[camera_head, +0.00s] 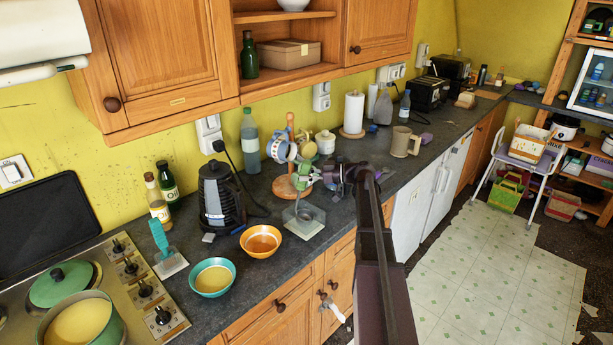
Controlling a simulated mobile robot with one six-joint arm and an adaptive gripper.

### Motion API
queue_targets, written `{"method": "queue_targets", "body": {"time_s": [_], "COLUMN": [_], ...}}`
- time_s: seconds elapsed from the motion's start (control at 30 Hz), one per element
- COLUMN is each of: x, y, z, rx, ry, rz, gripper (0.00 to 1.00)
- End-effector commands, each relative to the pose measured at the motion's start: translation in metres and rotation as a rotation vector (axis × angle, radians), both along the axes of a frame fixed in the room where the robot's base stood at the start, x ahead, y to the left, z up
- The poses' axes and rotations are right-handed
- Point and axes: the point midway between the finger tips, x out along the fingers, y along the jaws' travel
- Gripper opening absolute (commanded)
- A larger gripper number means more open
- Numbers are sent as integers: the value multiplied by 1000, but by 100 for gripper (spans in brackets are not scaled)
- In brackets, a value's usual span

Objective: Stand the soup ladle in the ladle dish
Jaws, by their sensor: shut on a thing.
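My gripper (314,178) is at the end of my dark arm, over the middle of the counter in front of the mug tree. It is shut on what looks like the upper handle of the soup ladle. The ladle's grey lower end (305,214) shows below the gripper, over a pale square dish (306,229) that looks like the ladle dish. The handle is thin and partly lost against the mug tree. I cannot tell whether the ladle's bowl touches the dish or hangs just above it.
A wooden mug tree (288,187) with several mugs stands close behind my gripper. An orange bowl (261,241), a teal bowl (212,277) and a dark kettle (221,195) are to the left. A teal utensil (159,238) stands on a white tile (172,266). A beige mug (400,142) is behind my arm.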

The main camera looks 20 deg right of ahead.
Motion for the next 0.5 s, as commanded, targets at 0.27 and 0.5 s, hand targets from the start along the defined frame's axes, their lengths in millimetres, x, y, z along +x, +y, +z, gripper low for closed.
{"method": "queue_targets", "body": {"time_s": [0.27,0.5], "x": [0,0], "y": [1,1], "z": [-3,-8], "rx": [1,1], "ry": [0,0], "rz": [1,1], "gripper": [0,0]}}
